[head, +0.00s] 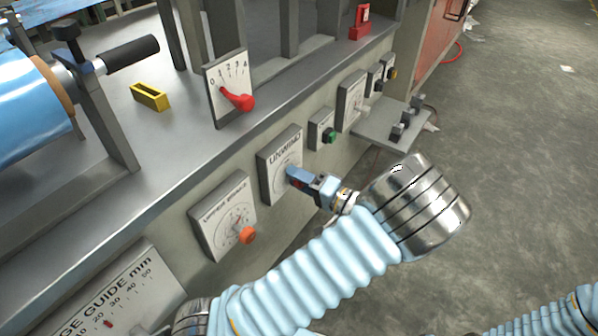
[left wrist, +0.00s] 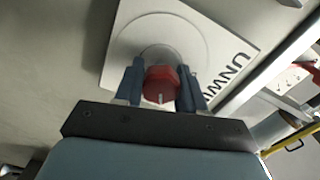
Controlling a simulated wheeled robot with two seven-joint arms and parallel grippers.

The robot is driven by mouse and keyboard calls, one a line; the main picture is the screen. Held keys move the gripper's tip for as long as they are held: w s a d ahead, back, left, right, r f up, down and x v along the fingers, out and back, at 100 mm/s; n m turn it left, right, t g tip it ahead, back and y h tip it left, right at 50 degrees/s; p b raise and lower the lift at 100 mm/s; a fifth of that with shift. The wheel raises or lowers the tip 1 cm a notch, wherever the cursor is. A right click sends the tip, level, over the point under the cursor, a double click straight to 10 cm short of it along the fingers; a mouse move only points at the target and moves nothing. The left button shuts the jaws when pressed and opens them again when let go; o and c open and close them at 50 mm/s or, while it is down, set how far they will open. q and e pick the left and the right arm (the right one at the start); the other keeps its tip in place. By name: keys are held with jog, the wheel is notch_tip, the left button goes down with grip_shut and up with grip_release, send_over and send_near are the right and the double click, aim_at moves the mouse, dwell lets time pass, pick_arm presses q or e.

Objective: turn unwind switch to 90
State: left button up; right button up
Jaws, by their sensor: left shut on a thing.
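The unwind switch is a dark red knob (left wrist: 161,86) on a white square plate (head: 271,158) lettered "UNWIND", mounted on the machine's front panel. In the left wrist view the plate (left wrist: 222,38) shows a round dial behind the knob, and a short pale mark on the knob points toward the gripper. My left gripper (head: 298,177) is at the plate. In the left wrist view its blue-grey fingers (left wrist: 161,88) stand on both sides of the knob, closed on it. In the head view the gripper hides most of the knob. My right gripper is not in view.
An orange-knobbed dial (head: 248,235) sits left of the unwind plate. A green switch (head: 329,136) sits right of it. A red lever (head: 238,100) on a 0–4 plate stands above. A small shelf (head: 372,130) juts out at right.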

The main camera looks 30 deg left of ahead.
pick_arm(q)
jog(key=m+p, duration=0.2)
jog(key=m, duration=0.1)
jog(key=shift+r, duration=0.1)
jog(key=shift+m+p, duration=0.65)
jog(key=shift+m, duration=0.65)
jog(key=o, duration=1.1)
jog(key=shift+c, duration=0.2)
jog(key=s+d, duration=0.1)
jog(key=d, duration=1.3)
jog(key=shift+b, duration=0.35)
